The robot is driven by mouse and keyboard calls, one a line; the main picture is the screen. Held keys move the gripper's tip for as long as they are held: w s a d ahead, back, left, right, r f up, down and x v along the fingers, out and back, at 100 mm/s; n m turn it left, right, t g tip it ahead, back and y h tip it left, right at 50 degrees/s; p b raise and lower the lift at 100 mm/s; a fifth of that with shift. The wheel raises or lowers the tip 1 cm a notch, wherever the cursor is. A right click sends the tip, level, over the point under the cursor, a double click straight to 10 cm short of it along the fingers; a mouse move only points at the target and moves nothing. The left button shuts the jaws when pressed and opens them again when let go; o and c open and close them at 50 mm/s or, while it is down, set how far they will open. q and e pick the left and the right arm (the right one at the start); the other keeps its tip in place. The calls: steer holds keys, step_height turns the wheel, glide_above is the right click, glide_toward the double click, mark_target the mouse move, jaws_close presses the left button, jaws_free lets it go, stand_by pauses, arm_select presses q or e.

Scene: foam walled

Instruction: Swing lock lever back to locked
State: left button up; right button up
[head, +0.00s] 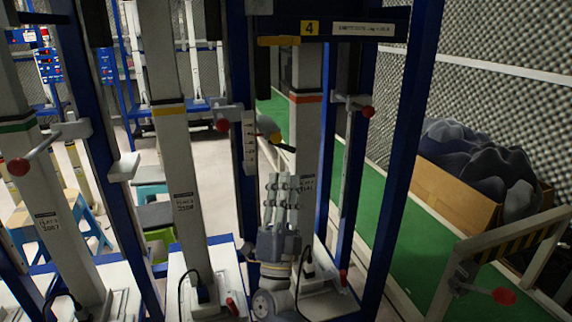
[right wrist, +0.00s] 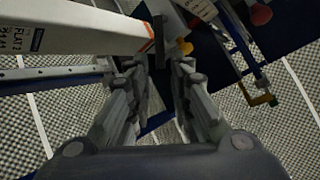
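Several lock levers with red knobs show on the upright posts in the head view: one lever (head: 222,125) left of my right gripper, one (head: 366,111) to its right, one (head: 18,167) at the far left. A yellow knob (right wrist: 185,47) and a red knob (right wrist: 260,14) lie beyond the fingertips. Which lever the task means I cannot tell. My left gripper is not in view.
Blue frame posts (head: 398,170) and pale uprights (head: 180,170) stand close around my right gripper. A sign with 4 (head: 310,28) hangs above. A cardboard box (head: 455,190) of dark foam and a red-knobbed barrier (head: 503,296) stand at the right.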

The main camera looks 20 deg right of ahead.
steer(key=v, duration=0.5)
